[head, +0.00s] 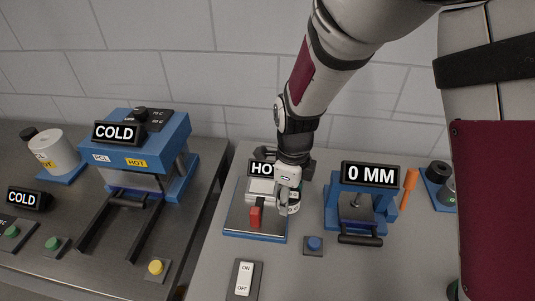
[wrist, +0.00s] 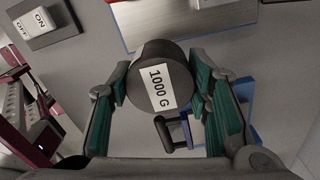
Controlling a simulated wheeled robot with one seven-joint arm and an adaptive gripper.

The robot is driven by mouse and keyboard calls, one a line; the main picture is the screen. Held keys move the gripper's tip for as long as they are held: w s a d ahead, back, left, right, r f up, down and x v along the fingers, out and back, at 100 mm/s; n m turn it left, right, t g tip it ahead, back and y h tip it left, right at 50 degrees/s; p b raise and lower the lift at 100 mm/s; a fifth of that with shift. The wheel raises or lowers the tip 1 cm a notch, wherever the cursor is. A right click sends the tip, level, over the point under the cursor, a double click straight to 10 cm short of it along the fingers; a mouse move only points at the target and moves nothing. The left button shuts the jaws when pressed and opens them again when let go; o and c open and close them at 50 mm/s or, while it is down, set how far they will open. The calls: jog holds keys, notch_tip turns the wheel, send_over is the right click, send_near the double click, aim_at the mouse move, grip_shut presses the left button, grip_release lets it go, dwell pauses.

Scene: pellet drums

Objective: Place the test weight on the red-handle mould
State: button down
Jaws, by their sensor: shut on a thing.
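The test weight (wrist: 158,82), a dark cylinder with a white 1000 G label, is held between the teal finger pads of my gripper (wrist: 165,98). In the head view my gripper (head: 289,198) is at the right edge of the hot plate, with the weight partly hidden by the fingers. The red-handle mould (head: 262,188) is a pale metal block on the plate, its red handle (head: 255,217) pointing to the front. The gripper is just right of the mould. In the wrist view a bit of red shows at the top edge, and the weight covers part of the plate.
The hot plate (head: 240,228) has a HOT sign behind it. A blue gauge (head: 372,224) reading 0 MM stands to the right, with a blue button (head: 313,244) in front. A rocker switch (head: 244,277) lies at the front. A blue press (head: 160,135) reading COLD stands at left.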

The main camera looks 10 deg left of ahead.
send_over(262, 187)
jog(key=shift+d+f, duration=0.1)
jog(key=shift+f, duration=0.4)
jog(key=shift+w+f, duration=0.2)
jog(key=shift+f+p, duration=0.4)
jog(key=shift+f, duration=1.15)
jog(key=shift+f, duration=0.15)
jog(key=c, duration=0.8)
grip_release()
jog(key=shift+s, duration=0.1)
jog(key=shift+c, duration=0.2)
notch_tip(262, 187, up, 12)
jog(key=b, duration=0.1)
